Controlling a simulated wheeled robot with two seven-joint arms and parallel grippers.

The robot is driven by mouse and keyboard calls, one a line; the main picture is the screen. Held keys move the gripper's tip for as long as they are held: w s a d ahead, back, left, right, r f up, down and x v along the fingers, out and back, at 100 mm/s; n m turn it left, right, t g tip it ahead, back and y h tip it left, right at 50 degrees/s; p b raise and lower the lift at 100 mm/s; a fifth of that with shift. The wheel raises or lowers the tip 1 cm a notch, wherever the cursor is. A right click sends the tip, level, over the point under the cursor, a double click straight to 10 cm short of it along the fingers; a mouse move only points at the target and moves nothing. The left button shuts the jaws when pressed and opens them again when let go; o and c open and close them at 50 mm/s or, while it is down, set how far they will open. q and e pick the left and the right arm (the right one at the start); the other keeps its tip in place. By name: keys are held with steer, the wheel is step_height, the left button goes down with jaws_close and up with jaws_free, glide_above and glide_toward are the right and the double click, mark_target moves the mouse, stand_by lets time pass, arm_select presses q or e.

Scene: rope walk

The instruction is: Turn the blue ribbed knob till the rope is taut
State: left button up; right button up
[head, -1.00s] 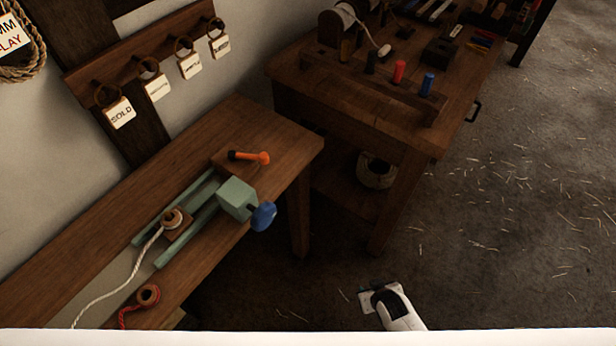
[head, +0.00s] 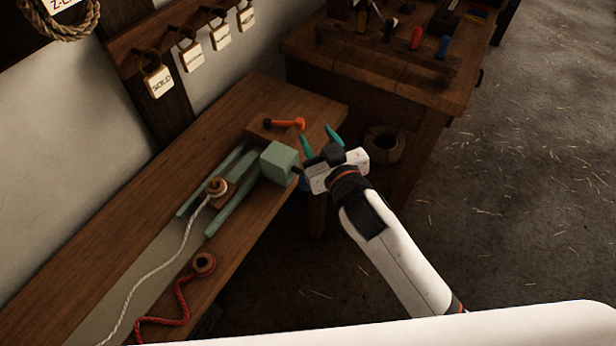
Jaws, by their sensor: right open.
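The blue knob (head: 303,184) sits on the right end of the green block (head: 279,161) of the tensioner on the bench. Only a sliver of blue shows; the rest is hidden behind my right gripper. My right gripper (head: 320,138) is open, its two teal fingers apart with nothing seen between them. Its body overlaps the knob in the picture; I cannot tell whether it touches. The white rope (head: 169,262) runs from a wooden spool (head: 216,187) between the green rails down to the lower left. It curves loosely and looks slack. My left gripper is not in view.
An orange-handled tool (head: 287,124) lies on a wooden block on the bench (head: 130,190). A red rope (head: 180,303) trails from a second spool (head: 204,263). A tool table (head: 375,85) stands behind, a rope coil (head: 383,143) beneath. The floor at right is open.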

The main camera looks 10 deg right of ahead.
steer(key=a+r+n+g+y, duration=0.1)
steer(key=a+r+n+y, duration=0.95)
steer(key=a, duration=0.25)
steer(key=s+a+n+g+y, duration=0.45)
steer(key=a+n+g, duration=0.25)
steer(key=n+g, duration=0.5)
steer(key=w+d+f+n+g+h, duration=0.1)
steer(key=d+f+n+g+h, duration=0.3)
steer(key=d+f+g+h, duration=0.45)
steer(key=w+d+f+m+t+h, duration=0.2)
steer(key=w+d+h, duration=0.3)
steer(key=d+h, duration=0.55)
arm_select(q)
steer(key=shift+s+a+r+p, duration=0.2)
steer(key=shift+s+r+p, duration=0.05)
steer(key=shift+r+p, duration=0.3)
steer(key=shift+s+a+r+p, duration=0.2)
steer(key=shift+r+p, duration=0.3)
arm_select(e)
steer(key=s+f, duration=0.1)
steer(key=f, duration=0.2)
steer(key=s+a+f+y, duration=0.1)
steer(key=f, duration=0.2)
steer(key=s+f+y, duration=0.1)
steer(key=f, duration=0.3)
steer(key=shift+s+a, duration=0.15)
steer(key=shift+a, duration=0.05)
